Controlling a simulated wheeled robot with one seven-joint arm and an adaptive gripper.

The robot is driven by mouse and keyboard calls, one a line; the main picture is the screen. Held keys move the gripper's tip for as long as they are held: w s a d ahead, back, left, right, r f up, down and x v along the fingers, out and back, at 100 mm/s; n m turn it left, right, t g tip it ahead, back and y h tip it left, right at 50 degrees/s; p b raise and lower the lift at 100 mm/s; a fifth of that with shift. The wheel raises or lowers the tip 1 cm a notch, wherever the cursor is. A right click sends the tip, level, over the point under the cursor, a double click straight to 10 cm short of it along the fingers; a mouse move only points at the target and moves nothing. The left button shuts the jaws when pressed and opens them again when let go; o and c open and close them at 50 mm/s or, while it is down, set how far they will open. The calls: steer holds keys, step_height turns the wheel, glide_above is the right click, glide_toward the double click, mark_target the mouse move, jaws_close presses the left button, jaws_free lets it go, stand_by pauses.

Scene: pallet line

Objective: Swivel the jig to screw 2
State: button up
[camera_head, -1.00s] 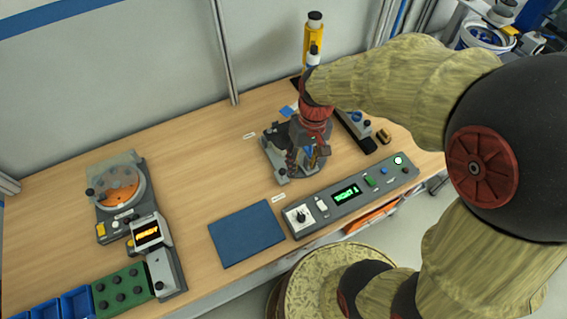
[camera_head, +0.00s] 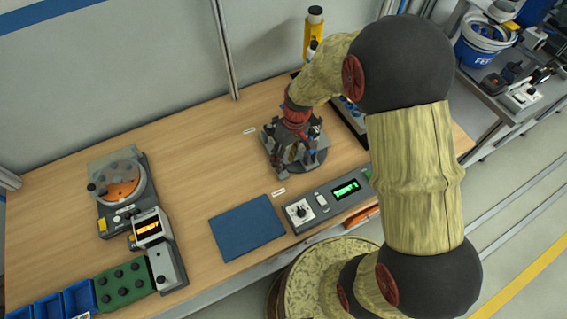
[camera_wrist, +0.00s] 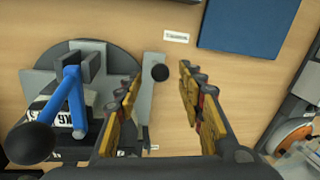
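The jig (camera_head: 314,167) stands on the bench with a round dark base, largely covered by my gripper in the head view. In the wrist view its base (camera_wrist: 112,58) is at the left, with grey blocks, a blue lever (camera_wrist: 74,98) ending in a black ball, and a white label partly hidden. A grey bar (camera_wrist: 148,92) with a small black knob (camera_wrist: 159,73) sticks out at the jig's right side. My gripper (camera_wrist: 161,76) is open, pointing down; the knob appears between its fingertips, with gaps to both. Whether the fingertips are at knob height I cannot tell.
A control box (camera_head: 325,203) with a dial and green display lies in front of the jig, partly behind my arm. A blue mat (camera_head: 247,228) is left of it. A round orange-and-grey fixture (camera_head: 122,187) stands farther left. A yellow bottle (camera_head: 313,35) stands behind the jig.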

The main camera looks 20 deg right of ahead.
steer(key=shift+a+f, duration=0.2)
steer(key=shift+f, duration=0.85)
steer(key=shift+s, duration=0.1)
steer(key=shift+c, duration=1.1)
steer(key=c, duration=0.8)
